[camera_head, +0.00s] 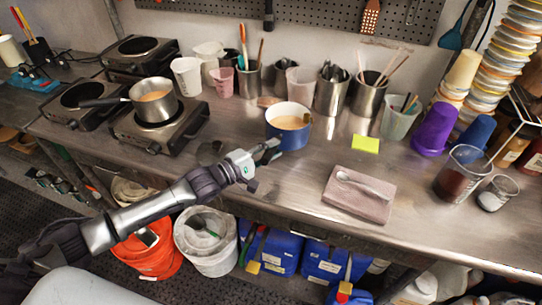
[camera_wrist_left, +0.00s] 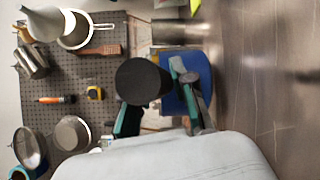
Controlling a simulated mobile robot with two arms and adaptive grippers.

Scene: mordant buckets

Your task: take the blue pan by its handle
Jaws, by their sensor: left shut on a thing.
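The blue pan (camera_head: 287,132) stands on the steel worktop with a tan liquid inside. My left gripper (camera_head: 268,150) is at the pan's near left side, shut on its handle. In the left wrist view the dark round handle end (camera_wrist_left: 143,82) sits between the two fingers of the left gripper (camera_wrist_left: 158,100), with the blue wall of the pan (camera_wrist_left: 200,82) behind. In the head view the gripper hides most of the handle. My right gripper is in neither view.
A yellow note (camera_head: 365,144) lies to the right of the pan, and a folded pink cloth (camera_head: 357,206) with a spoon lies nearer the front edge. Utensil cups, including a steel one (camera_head: 332,95), stand behind. A saucepan (camera_head: 153,100) sits on a hotplate at left.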

